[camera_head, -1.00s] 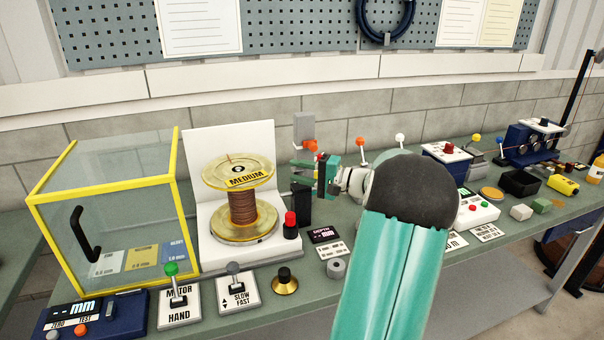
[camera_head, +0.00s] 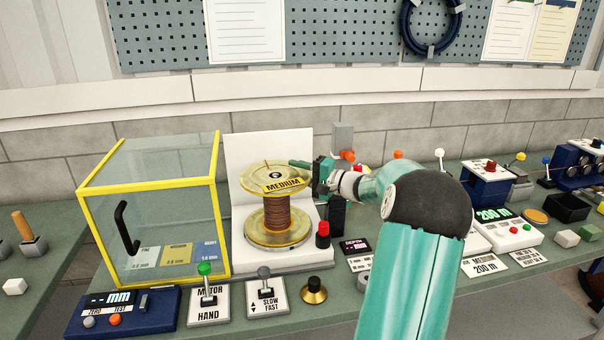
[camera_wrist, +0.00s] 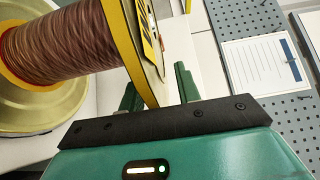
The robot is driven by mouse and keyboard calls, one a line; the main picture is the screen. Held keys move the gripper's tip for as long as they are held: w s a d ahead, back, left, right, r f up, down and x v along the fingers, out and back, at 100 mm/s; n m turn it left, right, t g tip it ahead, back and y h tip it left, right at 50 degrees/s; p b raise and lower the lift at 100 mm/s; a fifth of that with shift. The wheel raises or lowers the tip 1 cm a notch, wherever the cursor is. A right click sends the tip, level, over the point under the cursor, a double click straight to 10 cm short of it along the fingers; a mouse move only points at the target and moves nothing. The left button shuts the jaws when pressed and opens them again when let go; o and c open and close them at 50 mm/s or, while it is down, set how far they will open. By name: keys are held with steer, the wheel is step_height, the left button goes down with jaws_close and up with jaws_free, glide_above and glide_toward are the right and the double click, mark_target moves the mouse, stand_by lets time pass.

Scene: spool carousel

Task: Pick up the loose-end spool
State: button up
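The spool (camera_head: 277,213) has pale gold flanges and copper-brown wire, and its top flange reads MEDIUM. It stands upright in front of a white back panel. In the wrist view the wound wire (camera_wrist: 68,40) and the yellow rim of the top flange are close up. My gripper (camera_head: 306,168) is at the right edge of the top flange. In the wrist view my gripper (camera_wrist: 158,92) is open, its two green fingers apart with the flange rim between them. I cannot tell whether a finger touches the rim. A loose wire end cannot be made out.
A yellow-framed clear box (camera_head: 150,205) stands left of the spool. A red-topped black button (camera_head: 322,235) is just right of it. Levers and a brass knob (camera_head: 313,291) stand in front. A grey post (camera_head: 343,138) rises behind my gripper.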

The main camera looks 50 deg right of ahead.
jaws_close()
stand_by(0.3)
stand_by(0.9)
